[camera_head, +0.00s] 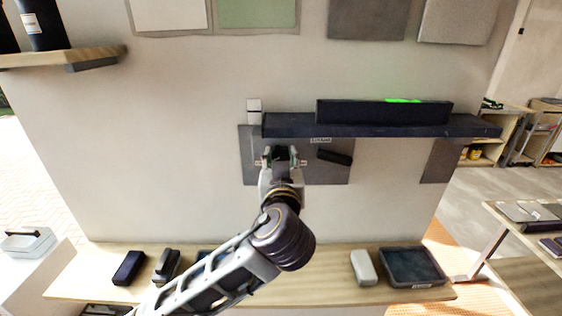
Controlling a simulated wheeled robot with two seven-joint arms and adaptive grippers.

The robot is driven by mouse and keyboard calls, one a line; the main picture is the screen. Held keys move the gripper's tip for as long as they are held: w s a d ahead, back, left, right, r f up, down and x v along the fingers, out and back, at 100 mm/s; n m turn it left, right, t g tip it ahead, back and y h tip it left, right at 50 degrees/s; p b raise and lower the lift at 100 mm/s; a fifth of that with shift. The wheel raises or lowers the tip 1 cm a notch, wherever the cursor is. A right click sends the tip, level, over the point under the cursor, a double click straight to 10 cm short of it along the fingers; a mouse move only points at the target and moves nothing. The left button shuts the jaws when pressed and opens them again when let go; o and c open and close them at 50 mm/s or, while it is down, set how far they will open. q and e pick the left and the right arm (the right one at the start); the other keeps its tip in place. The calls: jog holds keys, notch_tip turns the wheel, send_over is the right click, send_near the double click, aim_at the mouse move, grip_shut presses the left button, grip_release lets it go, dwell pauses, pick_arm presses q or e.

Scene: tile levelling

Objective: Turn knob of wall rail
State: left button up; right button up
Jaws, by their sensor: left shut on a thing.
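The dark wall rail (385,131) runs across the wall at the upper right, with a black level bar (350,112) lying on top that shows a green lit strip. A grey tile (335,173) sits on the wall below the rail's left part. My left gripper (281,152) reaches up to the wall just under the rail's left end and is shut on a dark knob, mostly hidden between its fingers. A black handle-like piece (335,157) is on the tile to the right of the gripper. My right gripper is not in view.
Below, a wooden shelf (320,292) carries a dark block (129,268), a white block (364,267) and a dark tray (413,267). Another wooden shelf (60,57) juts out at the upper left. The wall left of my gripper is clear.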

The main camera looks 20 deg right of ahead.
pick_arm(q)
jog(key=shift+m+b, duration=0.6)
jog(key=shift+m, duration=0.4)
jog(key=shift+r+m+p, duration=0.1)
jog(key=shift+m+p, duration=0.25)
jog(key=shift+m, duration=0.95)
jog(key=o, duration=1)
jog(key=shift+s+a, duration=0.1)
jog(key=shift+s, duration=0.05)
